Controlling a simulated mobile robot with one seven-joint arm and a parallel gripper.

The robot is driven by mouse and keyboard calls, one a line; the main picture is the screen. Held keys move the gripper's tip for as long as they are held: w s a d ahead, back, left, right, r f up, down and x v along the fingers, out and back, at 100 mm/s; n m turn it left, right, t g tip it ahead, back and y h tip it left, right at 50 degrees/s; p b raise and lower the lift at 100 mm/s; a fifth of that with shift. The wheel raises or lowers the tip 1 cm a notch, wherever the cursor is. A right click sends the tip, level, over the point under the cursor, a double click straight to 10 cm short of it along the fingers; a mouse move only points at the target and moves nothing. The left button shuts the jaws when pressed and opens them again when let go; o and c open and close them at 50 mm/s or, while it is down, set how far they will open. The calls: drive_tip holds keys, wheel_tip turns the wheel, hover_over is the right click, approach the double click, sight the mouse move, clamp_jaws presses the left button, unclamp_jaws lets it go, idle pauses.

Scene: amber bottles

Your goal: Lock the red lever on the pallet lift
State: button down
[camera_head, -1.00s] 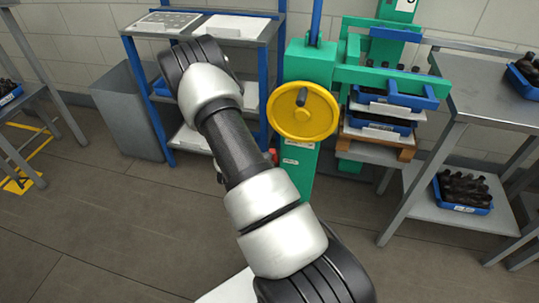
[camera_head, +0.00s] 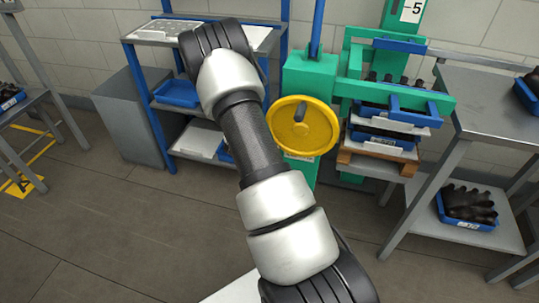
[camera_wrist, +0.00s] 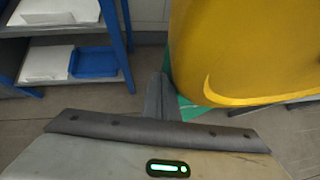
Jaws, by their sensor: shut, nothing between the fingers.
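The green pallet lift (camera_head: 310,72) stands in the middle of the head view with a yellow handwheel (camera_head: 303,126) on its front. In the wrist view the yellow wheel (camera_wrist: 245,50) fills the upper right, very close to my gripper (camera_wrist: 160,92). My gripper's fingers are shut and empty, left of the wheel's lower edge; I cannot tell whether they touch it. A strip of green lift body (camera_wrist: 185,105) shows behind the fingers. The red lever shows in neither current view. In the head view my arm covers the area left of the wheel and hides my gripper.
A blue-framed shelf rack (camera_head: 150,100) with a blue tray (camera_head: 178,93) stands left of the lift. The lift's right side holds blue crates (camera_head: 390,118) on a wooden pallet (camera_head: 378,162). A grey bench (camera_head: 490,105) is at right. The front floor is clear.

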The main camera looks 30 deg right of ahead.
drive_tip(key=shift+w+d+r, duration=0.1)
drive_tip(key=shift+w+d, duration=0.25)
drive_tip(key=shift+d, duration=0.05)
idle(0.4)
